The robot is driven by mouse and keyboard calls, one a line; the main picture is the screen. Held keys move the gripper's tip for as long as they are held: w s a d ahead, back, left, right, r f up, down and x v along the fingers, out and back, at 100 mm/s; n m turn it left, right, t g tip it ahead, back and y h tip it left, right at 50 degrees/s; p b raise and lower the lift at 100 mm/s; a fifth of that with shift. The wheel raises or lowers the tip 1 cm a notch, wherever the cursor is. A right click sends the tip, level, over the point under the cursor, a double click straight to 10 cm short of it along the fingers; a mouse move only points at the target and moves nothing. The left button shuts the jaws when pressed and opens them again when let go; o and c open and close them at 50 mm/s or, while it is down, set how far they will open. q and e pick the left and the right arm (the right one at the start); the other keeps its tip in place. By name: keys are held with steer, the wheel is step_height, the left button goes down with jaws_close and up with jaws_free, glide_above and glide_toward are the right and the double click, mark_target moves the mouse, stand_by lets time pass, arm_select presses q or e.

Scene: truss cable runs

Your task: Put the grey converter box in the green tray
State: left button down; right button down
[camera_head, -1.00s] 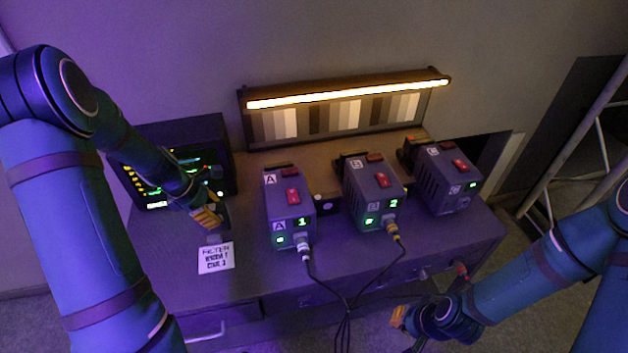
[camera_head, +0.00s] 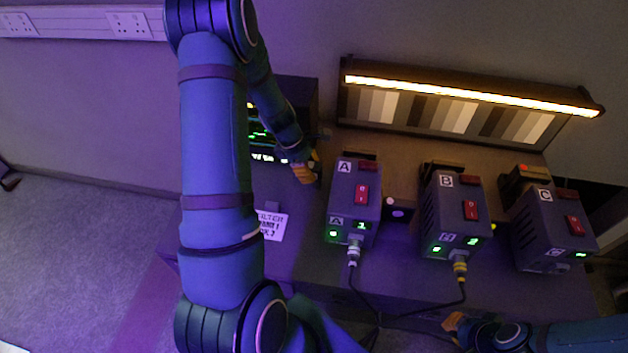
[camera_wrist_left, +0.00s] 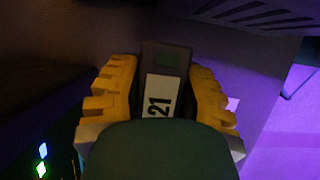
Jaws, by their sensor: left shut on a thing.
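My left gripper (camera_head: 306,170) is beside box A, in front of the dark screen unit. In the head view the held box cannot be made out behind the arm and fingers. My right gripper (camera_head: 455,325) is low at the right, by the desk's front, mostly hidden; its opening is unclear. No green tray shows.
Grey boxes A (camera_head: 345,206), B (camera_head: 440,214) and C (camera_head: 543,225) stand on the desk (camera_head: 300,262). Cables (camera_head: 364,300) hang from A and B. A paper note (camera_head: 272,225) lies left of A. A lit strip (camera_head: 470,90) stands behind. Floor (camera_head: 80,250) is open at left.

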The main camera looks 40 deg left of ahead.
arm_select(q)
steer(key=shift+f+b, duration=0.35)
steer(key=shift+f, duration=1.9)
steer(key=shift+r, duration=0.1)
steer(key=c, duration=0.7)
jaws_free()
steer(key=shift+f, duration=0.2)
steer(key=shift+r, duration=0.15)
